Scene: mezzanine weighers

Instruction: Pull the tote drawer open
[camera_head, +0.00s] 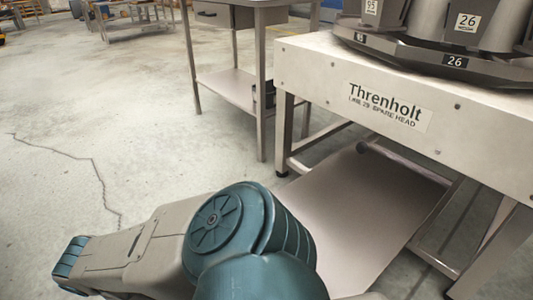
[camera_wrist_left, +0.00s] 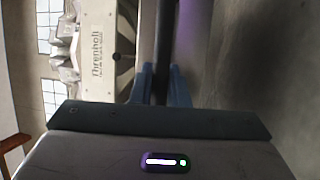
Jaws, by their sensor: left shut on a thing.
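In the left wrist view the two blue fingers of my left gripper (camera_wrist_left: 162,85) stand close together. They are shut on a narrow dark bar (camera_wrist_left: 162,45), which may be the tote drawer's handle; its ends are hard to make out. The body of the tote drawer cannot be told apart in either view, so how far it stands open does not show. The head view shows teal and beige links of my arm at the bottom, but not the left gripper's fingers. My right gripper is in neither view.
A white frame (camera_head: 313,72) labelled Threnholt carries a weigher head (camera_head: 420,52) at the right. A low shelf plate (camera_head: 350,205) lies beneath it. A grey table (camera_head: 262,75) stands behind. Cracked concrete floor (camera_head: 100,110) at the left is clear.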

